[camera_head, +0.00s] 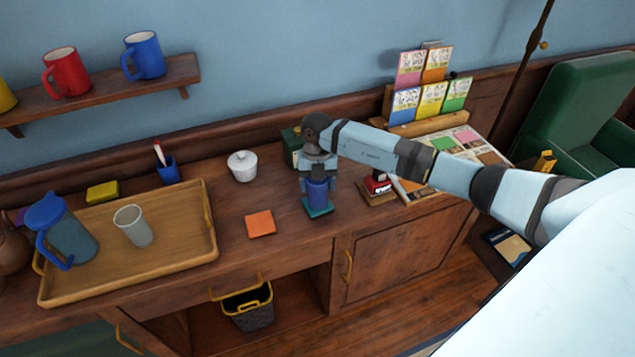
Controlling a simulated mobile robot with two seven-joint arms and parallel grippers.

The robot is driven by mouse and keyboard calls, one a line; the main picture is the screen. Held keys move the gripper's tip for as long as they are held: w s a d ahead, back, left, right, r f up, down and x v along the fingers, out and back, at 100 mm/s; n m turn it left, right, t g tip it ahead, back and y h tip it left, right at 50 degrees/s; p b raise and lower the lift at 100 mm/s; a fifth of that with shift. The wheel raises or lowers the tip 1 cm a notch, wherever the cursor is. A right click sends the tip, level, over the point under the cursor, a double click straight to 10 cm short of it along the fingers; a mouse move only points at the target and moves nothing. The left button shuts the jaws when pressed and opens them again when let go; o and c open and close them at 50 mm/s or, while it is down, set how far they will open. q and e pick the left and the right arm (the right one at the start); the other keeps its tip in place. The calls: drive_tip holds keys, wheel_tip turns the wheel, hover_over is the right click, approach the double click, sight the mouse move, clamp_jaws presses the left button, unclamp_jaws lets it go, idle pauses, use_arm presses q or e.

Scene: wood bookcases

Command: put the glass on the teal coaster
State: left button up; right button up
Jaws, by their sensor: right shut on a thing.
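My right gripper (317,174) points down and is shut on a dark blue glass (317,194), which is upright. The glass is over the teal coaster (321,212) on the wooden cabinet top. Its base hides the middle of the coaster; I cannot tell whether it touches or hovers just above. The gripper hides the glass's upper part. A second, clear grey glass (133,226) stands in the wooden tray at the left. My left gripper is not in view.
An orange coaster (260,223) lies left of the teal one. A white lidded bowl (242,166) stands behind it. The wooden tray (190,250) also holds a blue-lidded pitcher (68,232). A red-and-black stamp (377,184) stands close on the right.

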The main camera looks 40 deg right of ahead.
drive_tip(key=o, duration=0.6)
drive_tip(key=shift+f, duration=0.15)
drive_tip(key=o, duration=0.4)
